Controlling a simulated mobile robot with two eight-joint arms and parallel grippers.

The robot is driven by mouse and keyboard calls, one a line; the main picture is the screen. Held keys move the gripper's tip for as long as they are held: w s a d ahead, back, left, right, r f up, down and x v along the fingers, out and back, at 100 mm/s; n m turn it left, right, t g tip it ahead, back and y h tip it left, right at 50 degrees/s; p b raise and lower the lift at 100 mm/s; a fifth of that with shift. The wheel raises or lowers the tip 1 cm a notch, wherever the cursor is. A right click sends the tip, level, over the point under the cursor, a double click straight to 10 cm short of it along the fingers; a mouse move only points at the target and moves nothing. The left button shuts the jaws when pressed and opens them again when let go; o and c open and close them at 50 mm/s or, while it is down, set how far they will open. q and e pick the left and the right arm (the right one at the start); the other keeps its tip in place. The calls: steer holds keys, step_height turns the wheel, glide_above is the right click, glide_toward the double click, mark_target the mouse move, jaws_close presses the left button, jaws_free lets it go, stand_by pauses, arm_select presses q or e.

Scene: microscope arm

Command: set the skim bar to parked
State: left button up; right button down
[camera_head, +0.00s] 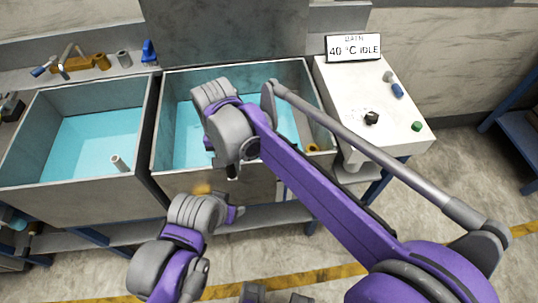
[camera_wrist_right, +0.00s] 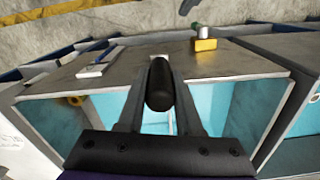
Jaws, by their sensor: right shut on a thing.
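My right gripper (camera_wrist_right: 160,95) is shut on a dark, rounded handle (camera_wrist_right: 159,86), which appears to belong to the skim bar. It holds the handle close to the front rim of the right-hand bath (camera_wrist_right: 225,62). The rest of the bar is hidden or cannot be told apart. In the head view the right gripper (camera_head: 232,172) shows only as a small dark part below my purple wrist, over the front side of the bath (camera_head: 165,150). My left arm is at the lower left of the head view, and its gripper does not show.
An orange ring (camera_head: 313,147) is at the right side of the bath. A left bath (camera_head: 60,188) stands alongside. A white counter (camera_head: 350,100) with knobs and a bath sign (camera_head: 353,47) is at the right.

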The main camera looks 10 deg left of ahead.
arm_select(q)
steer(key=r+p, duration=0.2)
steer(key=shift+w+d+r, duration=0.1)
steer(key=shift+w+r, duration=0.2)
steer(key=shift+w, duration=0.1)
arm_select(e)
steer(key=s+a, duration=0.4)
steer(key=a, duration=0.5)
steer(key=s+a, duration=0.4)
steer(key=a, duration=0.5)
steer(key=shift+a, duration=0.4)
steer(key=c, duration=0.9)
jaws_free()
steer(key=o, duration=0.3)
steer(key=shift+s+a, duration=0.1)
steer(key=shift+a, duration=0.1)
steer(key=shift+d, duration=0.1)
arm_select(q)
steer(key=shift+w+r+p, duration=0.2)
steer(key=shift+r+p, duration=0.1)
steer(key=shift+r, duration=0.2)
arm_select(e)
step_height(320, 180, up, 11)
steer(key=shift+f, duration=0.1)
